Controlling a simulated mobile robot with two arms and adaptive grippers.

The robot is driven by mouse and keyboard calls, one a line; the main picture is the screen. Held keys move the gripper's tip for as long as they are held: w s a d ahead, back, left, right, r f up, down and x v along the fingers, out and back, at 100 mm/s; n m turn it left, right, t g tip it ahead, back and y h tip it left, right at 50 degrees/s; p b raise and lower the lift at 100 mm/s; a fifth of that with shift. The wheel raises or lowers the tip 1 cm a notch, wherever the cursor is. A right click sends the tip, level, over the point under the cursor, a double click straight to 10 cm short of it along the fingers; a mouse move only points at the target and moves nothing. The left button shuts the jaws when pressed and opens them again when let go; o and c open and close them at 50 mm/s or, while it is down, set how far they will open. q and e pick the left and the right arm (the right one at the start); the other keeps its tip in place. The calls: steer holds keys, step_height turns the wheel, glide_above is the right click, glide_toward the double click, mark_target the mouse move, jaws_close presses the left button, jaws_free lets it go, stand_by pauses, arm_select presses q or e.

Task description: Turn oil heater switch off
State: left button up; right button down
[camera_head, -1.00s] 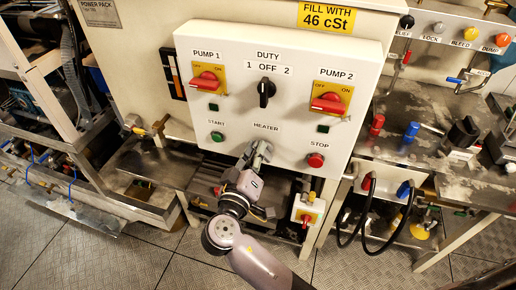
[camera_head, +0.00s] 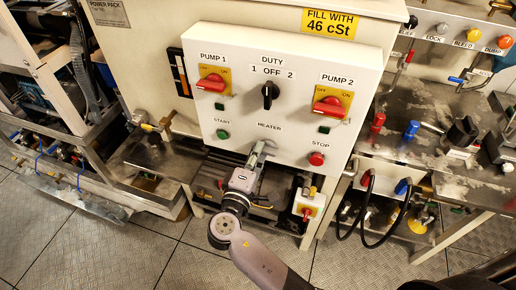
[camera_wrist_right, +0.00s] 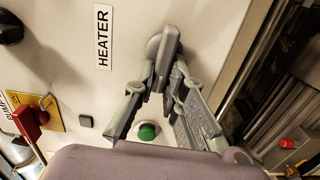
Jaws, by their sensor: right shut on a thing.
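The white control panel (camera_head: 300,60) carries the HEATER label (camera_head: 269,127), which also shows in the right wrist view (camera_wrist_right: 103,37). Just below the label in the head view is the heater switch, mostly hidden there by my right gripper (camera_head: 257,153). In the right wrist view the heater switch (camera_wrist_right: 164,42) is a grey knob. The fingers of my right gripper (camera_wrist_right: 162,77) are on either side of it, shut on it near their tips. My left gripper is in neither view.
The green START button (camera_head: 223,134) is left of the gripper and the red STOP button (camera_head: 316,159) right of it. Above are the red PUMP 1 switch (camera_head: 211,84), black DUTY knob (camera_head: 269,94) and red PUMP 2 switch (camera_head: 328,107). A yellow-and-red switch box (camera_head: 307,205) hangs below.

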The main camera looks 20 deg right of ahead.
steer(key=shift+f+n, duration=0.15)
steer(key=shift+n, duration=0.25)
steer(key=c, duration=1.6)
jaws_free()
steer(key=shift+c, duration=0.2)
steer(key=v, duration=1.2)
